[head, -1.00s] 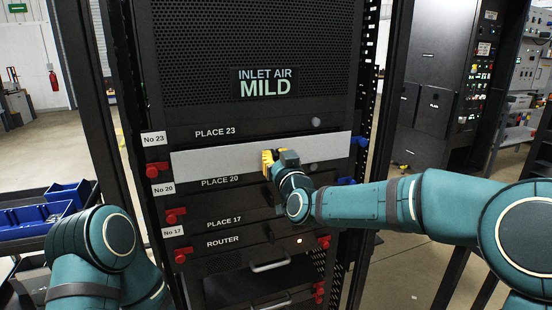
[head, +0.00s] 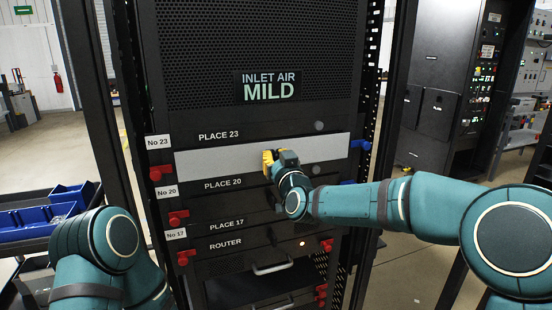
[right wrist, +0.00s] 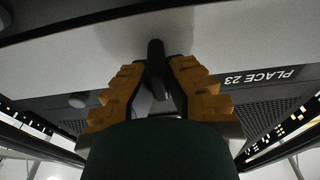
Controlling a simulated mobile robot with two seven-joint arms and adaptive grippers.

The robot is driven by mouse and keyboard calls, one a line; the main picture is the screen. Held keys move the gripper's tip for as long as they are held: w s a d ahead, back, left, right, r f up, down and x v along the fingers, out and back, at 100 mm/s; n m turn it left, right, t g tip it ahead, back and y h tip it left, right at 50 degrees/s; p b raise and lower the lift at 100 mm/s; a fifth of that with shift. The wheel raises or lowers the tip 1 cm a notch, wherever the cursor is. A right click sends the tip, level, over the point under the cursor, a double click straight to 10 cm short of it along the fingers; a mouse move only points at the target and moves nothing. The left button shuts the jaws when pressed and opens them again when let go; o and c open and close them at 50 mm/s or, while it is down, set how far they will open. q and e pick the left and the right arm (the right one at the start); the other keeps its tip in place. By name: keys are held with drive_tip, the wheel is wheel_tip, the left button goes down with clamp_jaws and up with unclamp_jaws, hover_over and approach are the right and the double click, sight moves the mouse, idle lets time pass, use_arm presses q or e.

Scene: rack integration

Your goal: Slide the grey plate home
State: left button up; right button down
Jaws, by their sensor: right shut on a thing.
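The grey plate (head: 225,162) is a wide, light panel across the black rack, between the labels PLACE 23 and PLACE 20. Its pale face also fills the upper part of the right wrist view (right wrist: 80,60). My right gripper (head: 269,160) is at the middle of the plate, its yellow fingers shut on a small dark handle (right wrist: 155,58) that stands out from the plate's face. How far the plate sits in the rack cannot be told. My left arm shows at the lower left of the head view, but its gripper is out of view.
Red latches (head: 160,172) line the rack's left side, and a blue one (head: 361,145) is at the plate's right end. An INLET AIR MILD display (head: 268,87) sits above. Blue bins (head: 40,215) stand at the left. Open floor lies beyond the rack.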

drive_tip(key=shift+w+a+r, duration=0.1)
drive_tip(key=shift+w+a, duration=0.1)
drive_tip(key=shift+w, duration=0.25)
drive_tip(key=c, duration=1.1)
unclamp_jaws()
drive_tip(key=shift+o, duration=0.2)
drive_tip(key=v, duration=1.2)
